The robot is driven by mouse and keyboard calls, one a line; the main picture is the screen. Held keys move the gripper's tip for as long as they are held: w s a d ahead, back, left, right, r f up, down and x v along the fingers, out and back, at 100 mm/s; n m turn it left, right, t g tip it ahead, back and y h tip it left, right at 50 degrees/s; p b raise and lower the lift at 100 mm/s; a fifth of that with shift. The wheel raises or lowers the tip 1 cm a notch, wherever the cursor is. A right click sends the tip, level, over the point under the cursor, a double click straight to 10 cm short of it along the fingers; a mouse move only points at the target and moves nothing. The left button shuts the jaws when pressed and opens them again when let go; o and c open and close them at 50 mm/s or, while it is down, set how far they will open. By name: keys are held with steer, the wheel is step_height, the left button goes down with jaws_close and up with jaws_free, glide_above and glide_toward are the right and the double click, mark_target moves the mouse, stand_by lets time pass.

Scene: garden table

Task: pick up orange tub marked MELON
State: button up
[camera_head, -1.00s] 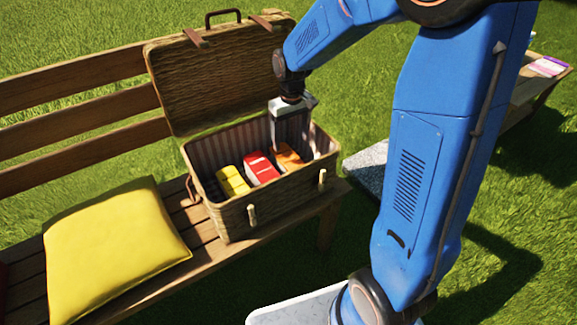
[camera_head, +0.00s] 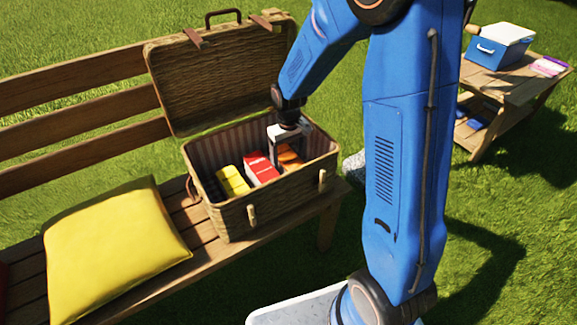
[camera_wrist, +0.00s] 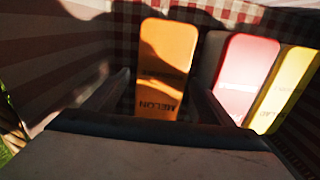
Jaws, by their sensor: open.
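The orange tub (camera_head: 288,155) stands in the wicker basket, right of a red tub (camera_head: 261,168) and a yellow tub (camera_head: 232,180). In the wrist view the orange tub (camera_wrist: 166,72) carries lettering that reads MELON, seen inverted or mirrored. My gripper (camera_head: 284,152) is down inside the basket at the orange tub. In the wrist view my gripper (camera_wrist: 162,100) is open, with one finger on each side of the orange tub. I cannot tell whether the fingers touch it. The red tub (camera_wrist: 246,80) is close beside the right finger.
The open wicker basket (camera_head: 231,219) sits on a wooden bench (camera_head: 184,232), its lid (camera_head: 215,80) raised behind. A yellow cushion (camera_head: 112,247) lies left of it. A side table (camera_head: 510,84) with a blue cooler (camera_head: 497,48) stands far right. The basket walls closely surround my gripper.

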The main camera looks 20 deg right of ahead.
steer(key=shift+f, duration=1.6)
steer(key=c, duration=1.6)
